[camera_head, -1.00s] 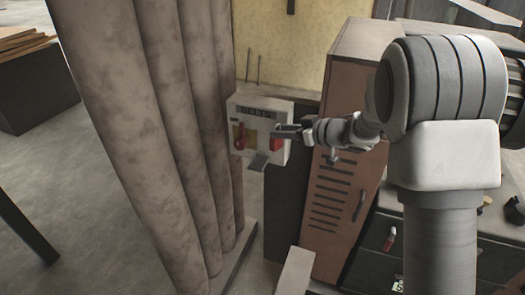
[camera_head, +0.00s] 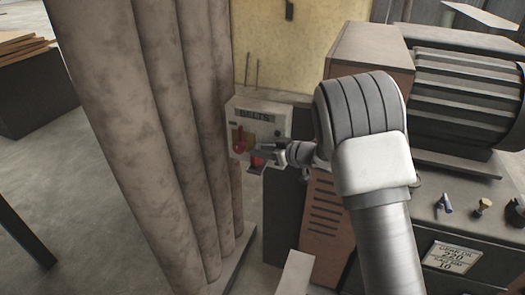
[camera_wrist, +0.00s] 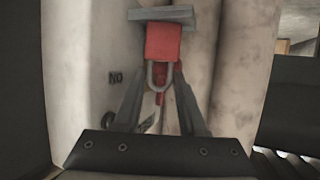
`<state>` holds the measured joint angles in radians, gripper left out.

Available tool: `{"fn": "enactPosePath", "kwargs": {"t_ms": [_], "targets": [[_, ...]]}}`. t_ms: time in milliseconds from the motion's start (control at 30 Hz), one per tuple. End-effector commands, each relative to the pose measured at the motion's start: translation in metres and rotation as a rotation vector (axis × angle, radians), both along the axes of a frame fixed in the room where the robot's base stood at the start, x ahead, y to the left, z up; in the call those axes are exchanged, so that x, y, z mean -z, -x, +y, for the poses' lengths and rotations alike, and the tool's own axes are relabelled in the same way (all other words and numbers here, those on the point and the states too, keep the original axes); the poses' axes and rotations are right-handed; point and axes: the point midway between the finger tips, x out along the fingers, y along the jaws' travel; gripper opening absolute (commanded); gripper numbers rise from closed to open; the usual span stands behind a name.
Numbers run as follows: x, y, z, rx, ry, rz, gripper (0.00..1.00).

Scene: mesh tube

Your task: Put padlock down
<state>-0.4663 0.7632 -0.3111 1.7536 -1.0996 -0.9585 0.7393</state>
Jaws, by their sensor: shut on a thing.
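The red padlock (camera_wrist: 163,43) with its grey U-shaped shackle (camera_wrist: 157,76) is between the fingertips of my gripper (camera_wrist: 163,68) in the wrist view. My gripper is shut on it. The padlock's body overlaps a grey ledge (camera_wrist: 150,14) in that view; I cannot tell whether they touch. In the head view the padlock (camera_head: 257,161) is low in front of the pale box marked BELTS (camera_head: 281,116), just above its small grey ledge (camera_head: 255,169). My gripper (camera_head: 259,152) reaches it from the right. The fingers are small there and partly hide the box front.
A red switch handle (camera_head: 238,140) is on the box's left side. Thick ribbed pipes (camera_head: 160,120) stand close at the left. A brown vented cabinet (camera_head: 322,215) is below my arm, and a dark motor (camera_head: 465,105) is at the right. Open floor (camera_head: 75,170) lies left of the pipes.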

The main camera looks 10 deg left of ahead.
Motion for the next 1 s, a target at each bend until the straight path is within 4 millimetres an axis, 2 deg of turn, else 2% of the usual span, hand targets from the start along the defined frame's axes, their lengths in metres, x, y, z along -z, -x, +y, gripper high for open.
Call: {"fn": "enactPosePath", "kwargs": {"t_ms": [133,167,200,567,767,1000], "targets": [[0.004,0.000,0.000,0.000,-0.001,0.000,0.00],[0.003,0.000,0.000,0.000,0.000,0.001,0.46],[0.003,0.000,0.000,0.000,0.000,0.001,0.53],[-0.002,0.000,0.000,0.000,0.000,-0.001,0.53],[-0.012,0.012,-0.023,0.004,-0.002,0.001,0.53],[-0.032,0.037,-0.065,0.003,-0.002,-0.001,0.53]]}}
